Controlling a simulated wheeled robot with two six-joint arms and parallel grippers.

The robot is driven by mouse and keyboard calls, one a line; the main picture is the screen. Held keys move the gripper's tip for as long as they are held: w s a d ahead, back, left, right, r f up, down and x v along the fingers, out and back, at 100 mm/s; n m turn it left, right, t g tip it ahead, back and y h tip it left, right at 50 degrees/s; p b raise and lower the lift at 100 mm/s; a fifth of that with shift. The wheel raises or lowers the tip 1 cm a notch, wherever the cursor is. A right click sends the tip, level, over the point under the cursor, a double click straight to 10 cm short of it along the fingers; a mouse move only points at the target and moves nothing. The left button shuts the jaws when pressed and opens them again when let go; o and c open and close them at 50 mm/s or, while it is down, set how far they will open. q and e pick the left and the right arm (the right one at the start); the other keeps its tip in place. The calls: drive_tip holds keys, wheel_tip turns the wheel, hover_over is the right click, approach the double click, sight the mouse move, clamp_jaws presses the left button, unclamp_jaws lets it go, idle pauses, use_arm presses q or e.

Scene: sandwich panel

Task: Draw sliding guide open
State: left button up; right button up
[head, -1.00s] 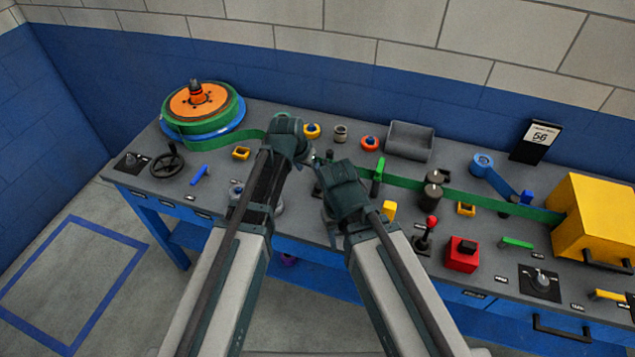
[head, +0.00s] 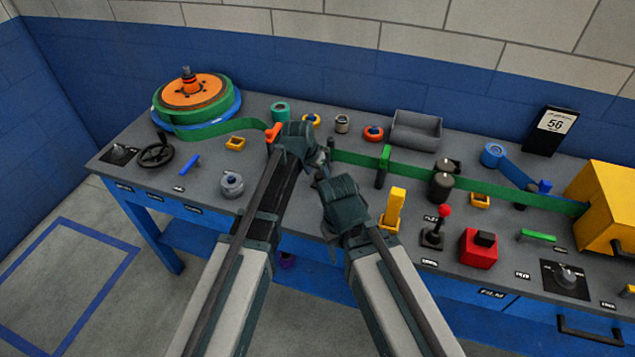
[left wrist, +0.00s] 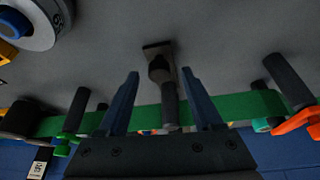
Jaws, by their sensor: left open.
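My left gripper (head: 325,158) is at the green band in the middle of the bench. In the left wrist view its open fingers (left wrist: 167,92) stand on either side of a dark upright post (left wrist: 169,98) on a small dark base. I see no clear contact. This post looks like the sliding guide; in the head view it is hidden by my gripper. The green band (head: 430,178) runs past it and also shows behind the fingers (left wrist: 148,118). My right gripper (head: 322,178) is close by, its fingers too hidden to read.
An orange-topped post (head: 273,132) is left of my left gripper and a green-topped post (head: 384,160) is to the right. A yellow lever (head: 393,208), dark rollers (head: 440,187) and a red block (head: 479,246) stand right of my right arm. A grey tray (head: 415,132) is behind.

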use_arm(q)
drive_tip(key=shift+w+d+f, duration=0.1)
drive_tip(key=shift+w+f, duration=0.1)
drive_tip(key=shift+f, duration=0.35)
drive_tip(key=shift+c, duration=0.2)
clamp_jaws()
